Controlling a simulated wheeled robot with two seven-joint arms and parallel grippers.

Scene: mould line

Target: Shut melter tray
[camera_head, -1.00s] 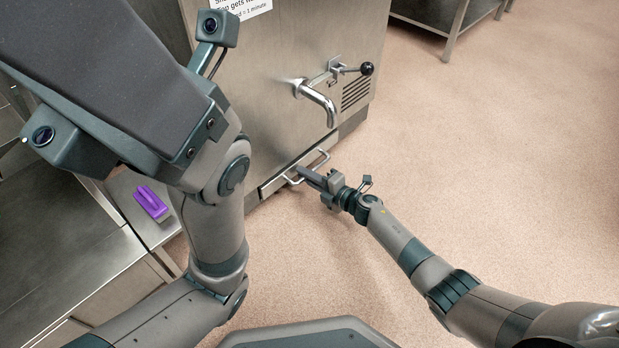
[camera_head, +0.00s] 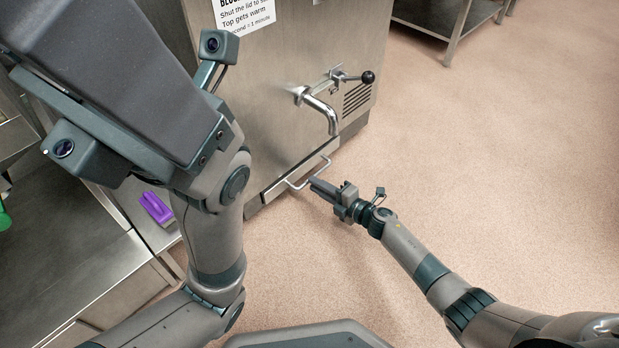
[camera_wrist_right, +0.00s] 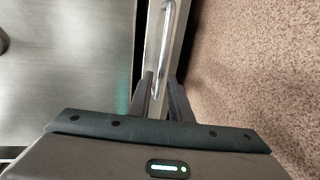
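The melter tray (camera_head: 268,194) is a low steel drawer front at the foot of the steel melter (camera_head: 270,95), with a bright bar handle (camera_head: 327,163). It looks close to the melter's face; any small gap is too fine to tell. My right gripper (camera_head: 314,186) is just in front of the handle, low above the floor.
A spout (camera_head: 322,110) with a black-knobbed lever (camera_head: 367,76) sticks out above the tray. A purple object (camera_head: 156,208) lies on a low steel surface at left. A steel table (camera_head: 440,35) stands at the back. The floor to the right is clear.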

